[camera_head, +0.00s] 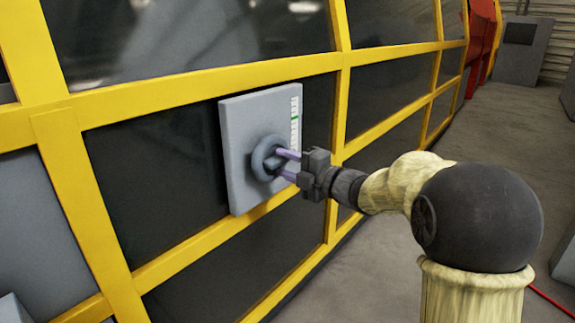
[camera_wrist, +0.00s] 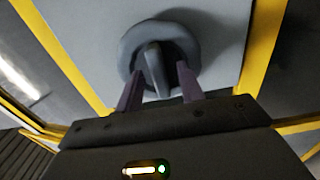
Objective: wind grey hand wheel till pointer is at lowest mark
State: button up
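The grey hand wheel (camera_head: 259,157) sits on a light grey panel (camera_head: 243,115) fixed to the yellow-framed machine. In the wrist view the wheel (camera_wrist: 133,42) has a raised bar (camera_wrist: 154,68) across its middle. My gripper (camera_head: 280,163) is at the wheel, its two purple fingers apart. In the wrist view the fingers of my gripper (camera_wrist: 158,73) stand either side of the bar, with gaps showing between them and it. A white scale (camera_head: 295,132) runs down the panel's right edge. A green pointer (camera_head: 294,118) shows around its middle; the single marks are too small to read.
Yellow frame bars (camera_head: 200,84) surround dark panes (camera_head: 150,170) around the panel. Open concrete floor (camera_head: 480,150) lies to the right. A red cable (camera_head: 550,300) lies on the floor at lower right. A grey cabinet (camera_head: 520,65) stands far back.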

jog(key=shift+s+d+r, duration=0.1)
jog(key=shift+s+d, duration=0.25)
jog(key=shift+d, duration=0.15)
jog(key=p+v, duration=0.4)
jog(key=v, duration=1.2)
jog(key=shift+p, duration=0.3)
